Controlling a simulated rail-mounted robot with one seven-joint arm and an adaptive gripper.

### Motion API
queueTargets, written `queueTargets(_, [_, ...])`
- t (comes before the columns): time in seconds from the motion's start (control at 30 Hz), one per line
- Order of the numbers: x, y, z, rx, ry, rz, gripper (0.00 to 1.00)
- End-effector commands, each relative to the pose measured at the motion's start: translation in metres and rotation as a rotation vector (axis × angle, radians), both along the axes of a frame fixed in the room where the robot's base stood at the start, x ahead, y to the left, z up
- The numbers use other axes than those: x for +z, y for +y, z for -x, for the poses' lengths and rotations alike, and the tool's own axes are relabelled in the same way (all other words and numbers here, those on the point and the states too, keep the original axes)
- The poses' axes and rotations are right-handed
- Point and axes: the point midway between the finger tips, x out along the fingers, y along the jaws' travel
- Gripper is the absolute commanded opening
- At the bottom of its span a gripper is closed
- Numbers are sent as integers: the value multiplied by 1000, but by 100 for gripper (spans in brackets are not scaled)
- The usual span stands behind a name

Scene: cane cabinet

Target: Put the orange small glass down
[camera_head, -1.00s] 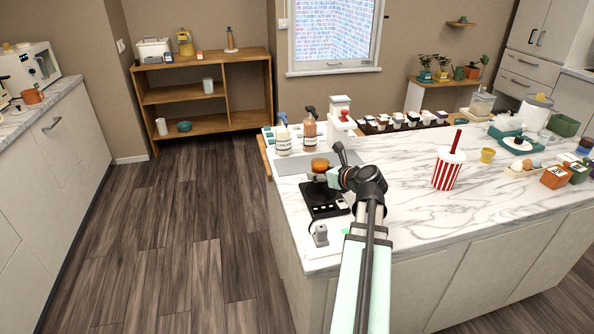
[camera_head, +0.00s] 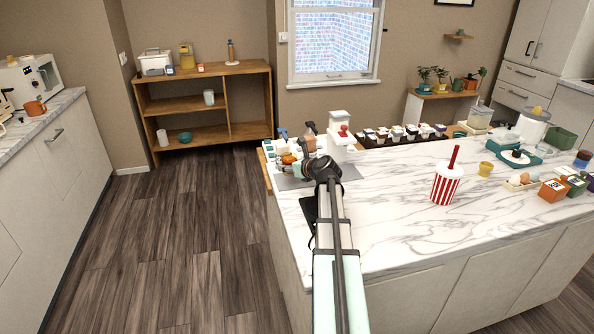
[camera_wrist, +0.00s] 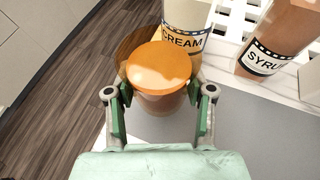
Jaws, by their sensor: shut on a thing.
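The orange small glass (camera_wrist: 160,75) is between my gripper's fingers (camera_wrist: 158,108) in the wrist view. Its top is orange and its side looks brownish and see-through. My gripper is shut on it. In the head view the glass (camera_head: 288,159) shows as a small orange spot at the island's left end, in front of the bottles. My arm and gripper (camera_head: 300,167) partly hide the area around it. I cannot tell whether the glass touches the surface below.
A bottle marked CREAM (camera_wrist: 186,22) stands just beyond the glass, and a SYRUP bottle (camera_wrist: 275,40) stands to the right. A grey mat-like area (camera_wrist: 240,125) lies below. A striped cup (camera_head: 446,186) stands on the marble island (camera_head: 400,230), with clear top around it.

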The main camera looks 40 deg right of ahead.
Motion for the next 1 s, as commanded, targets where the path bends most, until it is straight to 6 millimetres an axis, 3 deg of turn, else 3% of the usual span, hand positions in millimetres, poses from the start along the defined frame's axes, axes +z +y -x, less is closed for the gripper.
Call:
queueTargets(0.23, [-4, 0, -6, 0, 0, -1, 1])
queueTargets(0.6, [-34, 0, -6, 0, -1, -1, 1])
queueTargets(0.97, [-37, 0, -6, 0, -1, 0, 1])
queueTargets(1.0, [-38, 0, -6, 0, 0, 0, 57])
